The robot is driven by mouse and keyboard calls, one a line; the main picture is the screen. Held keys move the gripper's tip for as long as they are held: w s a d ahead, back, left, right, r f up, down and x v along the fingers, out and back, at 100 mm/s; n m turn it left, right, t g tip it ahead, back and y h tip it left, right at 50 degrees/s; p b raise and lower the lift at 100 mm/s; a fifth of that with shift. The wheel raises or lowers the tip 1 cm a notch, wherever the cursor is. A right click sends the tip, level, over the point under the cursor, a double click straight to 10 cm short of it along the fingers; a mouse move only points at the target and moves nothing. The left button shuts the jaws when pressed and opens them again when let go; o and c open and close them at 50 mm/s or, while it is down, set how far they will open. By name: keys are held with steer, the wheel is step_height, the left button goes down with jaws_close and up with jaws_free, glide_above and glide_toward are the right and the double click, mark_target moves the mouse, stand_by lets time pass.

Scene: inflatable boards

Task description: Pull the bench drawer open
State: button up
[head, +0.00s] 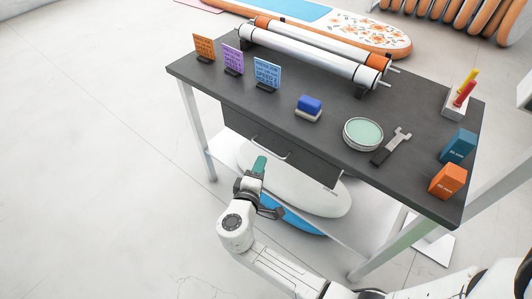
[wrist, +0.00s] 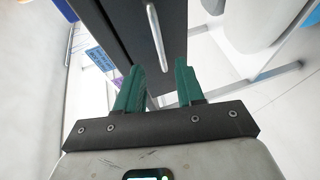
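The bench (head: 300,118) has a dark top and white legs. Its dark drawer (head: 314,164) hangs under the front edge and looks shut. A pale bar handle (head: 268,151) is fixed across the drawer front. My gripper (head: 260,162) is in front of the drawer, just below and left of the handle. In the wrist view, my gripper's green fingers (wrist: 160,65) are spread with nothing held. The handle (wrist: 156,32) shows beyond the fingertips, its near end lined up between them. I cannot tell the exact distance to it.
Boards (head: 325,196) lie on the lower shelf. Floor (head: 100,190) at left is clear.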

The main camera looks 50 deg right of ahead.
steer(key=x, duration=0.7)
steer(key=shift+d, duration=0.15)
jaws_close()
steer(key=shift+f, duration=0.1)
stand_by(0.4)
